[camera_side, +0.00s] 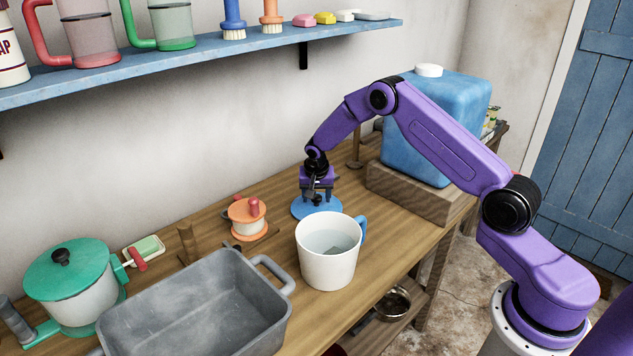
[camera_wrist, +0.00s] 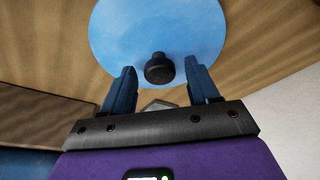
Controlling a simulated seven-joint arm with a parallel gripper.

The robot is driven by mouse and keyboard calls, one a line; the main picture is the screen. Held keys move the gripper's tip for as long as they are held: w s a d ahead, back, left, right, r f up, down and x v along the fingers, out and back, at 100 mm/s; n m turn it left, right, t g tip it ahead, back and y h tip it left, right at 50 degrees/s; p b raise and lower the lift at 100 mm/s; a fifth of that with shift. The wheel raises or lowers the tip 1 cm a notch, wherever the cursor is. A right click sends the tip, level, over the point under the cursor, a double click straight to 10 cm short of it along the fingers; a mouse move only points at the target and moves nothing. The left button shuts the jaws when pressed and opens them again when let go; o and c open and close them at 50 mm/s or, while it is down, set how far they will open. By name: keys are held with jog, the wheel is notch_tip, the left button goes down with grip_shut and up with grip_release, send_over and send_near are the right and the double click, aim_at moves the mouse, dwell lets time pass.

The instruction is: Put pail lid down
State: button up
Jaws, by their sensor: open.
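The pail lid is a flat blue disc (camera_side: 302,208) with a black knob (camera_wrist: 159,69). In the side view it looks to lie flat on the wooden table, just behind the white pail. The white pail (camera_side: 325,268) has a blue handle and stands upright with its top open; pale liquid and something grey show inside. My gripper (camera_side: 317,198) points down over the lid. In the wrist view the open fingers (camera_wrist: 160,74) stand on either side of the knob, with gaps showing. The blue disc (camera_wrist: 130,35) spreads beyond the fingertips.
An orange-lidded pot (camera_side: 247,218) stands left of the lid, and a green-lidded pot (camera_side: 75,285) farther left. A blue tank (camera_side: 420,140) on a wooden block (camera_side: 405,195) stands close behind right. A blue shelf (camera_side: 200,52) runs above.

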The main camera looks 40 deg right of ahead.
jog(key=v, duration=1.1)
jog(key=s+a+r+n+y, duration=0.1)
jog(key=s+a+r+n, duration=0.4)
jog(key=s+a, duration=0.4)
jog(key=s+a+r+n+y, duration=0.1)
jog(key=s+a+r+n, duration=0.45)
jog(key=s, duration=0.55)
jog(key=s+d+n+g, duration=0.1)
jog(key=s+n, duration=1)
jog(key=s, duration=1.3)
jog(key=shift+d+g+y, duration=0.35)
jog(key=shift+g+y, duration=0.05)
jog(key=shift+g, duration=0.2)
jog(key=shift+o, duration=0.3)
jog(key=shift+s, duration=0.1)
